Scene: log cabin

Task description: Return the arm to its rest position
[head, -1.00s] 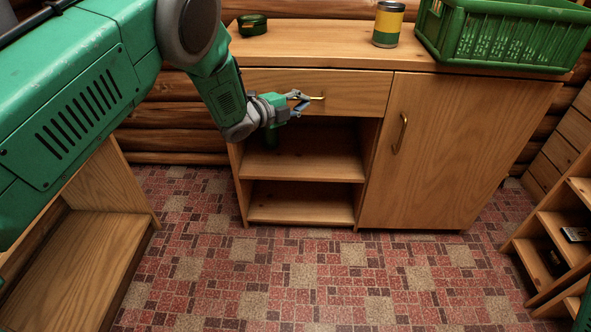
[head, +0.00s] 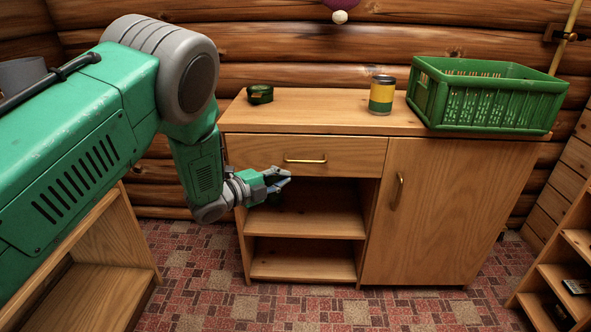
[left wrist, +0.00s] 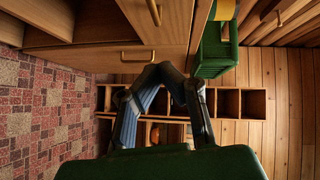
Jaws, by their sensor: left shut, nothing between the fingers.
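My left arm comes in from the left in the head view. Its gripper (head: 283,179) is shut and empty, in front of the cabinet, below and left of the drawer handle (head: 305,160) and apart from it. The wooden drawer (head: 350,158) looks closed. In the left wrist view, turned on its side, the gripper fingers (left wrist: 165,72) meet at their tips with nothing between them. The drawer handle (left wrist: 155,10) and the door handle (left wrist: 137,56) show beyond them. My right gripper is not in view.
Open shelves (head: 305,225) lie below the drawer. A wooden shelf unit (head: 128,245) stands under my left arm. The floor (head: 210,265) in front is clear.

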